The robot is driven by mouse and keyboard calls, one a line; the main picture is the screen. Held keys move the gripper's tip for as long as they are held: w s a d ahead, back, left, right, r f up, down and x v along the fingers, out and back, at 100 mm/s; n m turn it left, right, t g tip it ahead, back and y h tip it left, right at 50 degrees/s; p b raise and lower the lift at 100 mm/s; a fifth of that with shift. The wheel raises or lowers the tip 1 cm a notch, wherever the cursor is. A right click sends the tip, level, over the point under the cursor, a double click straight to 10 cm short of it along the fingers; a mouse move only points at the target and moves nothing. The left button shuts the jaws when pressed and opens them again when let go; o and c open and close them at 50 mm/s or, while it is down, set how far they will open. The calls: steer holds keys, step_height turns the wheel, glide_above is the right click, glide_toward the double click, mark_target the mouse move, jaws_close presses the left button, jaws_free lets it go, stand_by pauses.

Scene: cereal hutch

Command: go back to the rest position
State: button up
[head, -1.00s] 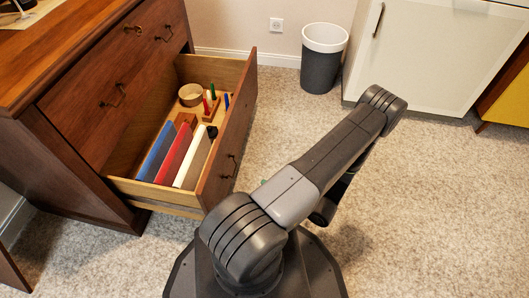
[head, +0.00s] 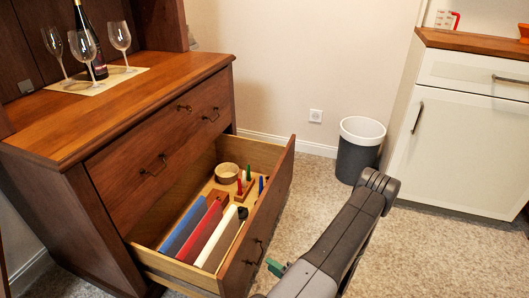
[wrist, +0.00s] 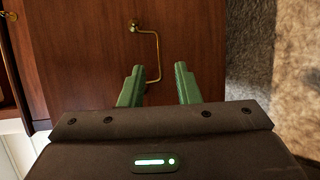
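In the head view my arm rises at the lower right, and a green finger (head: 277,267) shows beside the front of the open drawer (head: 270,205). The rest of the gripper is hidden behind the arm.
Wine glasses (head: 83,48) and a bottle (head: 97,66) stand on the hutch (head: 150,90). A bin (head: 357,152) and a white cabinet (head: 455,145) stand behind. Carpet is free at right.

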steer(key=shift+b+x, duration=0.45)
steer(key=shift+x, duration=1.65)
steer(key=shift+r, duration=0.1)
